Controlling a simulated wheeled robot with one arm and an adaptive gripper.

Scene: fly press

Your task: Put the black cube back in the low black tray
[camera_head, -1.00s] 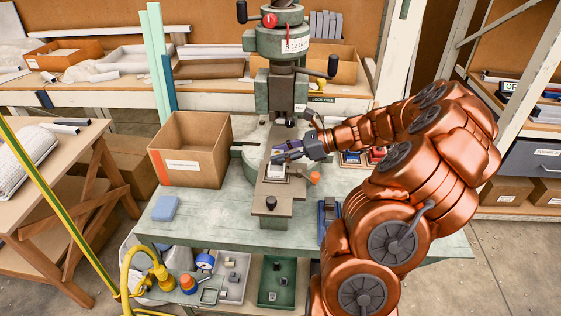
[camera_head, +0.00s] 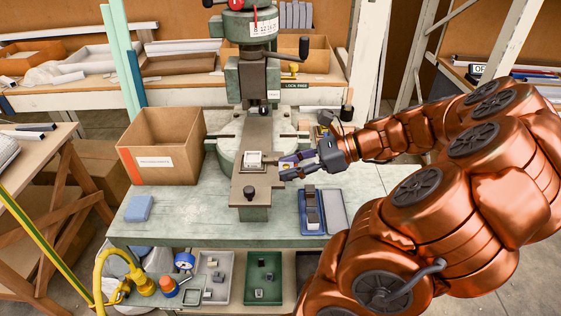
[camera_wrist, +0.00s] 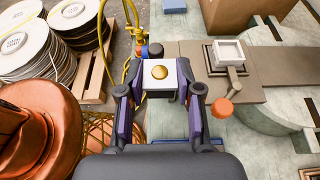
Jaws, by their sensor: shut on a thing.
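My gripper (camera_wrist: 160,90) is shut on a small block (camera_wrist: 155,70) with a pale square top and a round brass-coloured piece on it.
The green fly press (camera_head: 252,80) stands behind. A cardboard box (camera_head: 162,150) and a blue block (camera_head: 139,208) are at left. A blue tray with dark blocks (camera_head: 302,212) and a grey plate (camera_head: 334,210) lie front right. Grey (camera_head: 204,297) and green (camera_head: 250,290) trays sit below.

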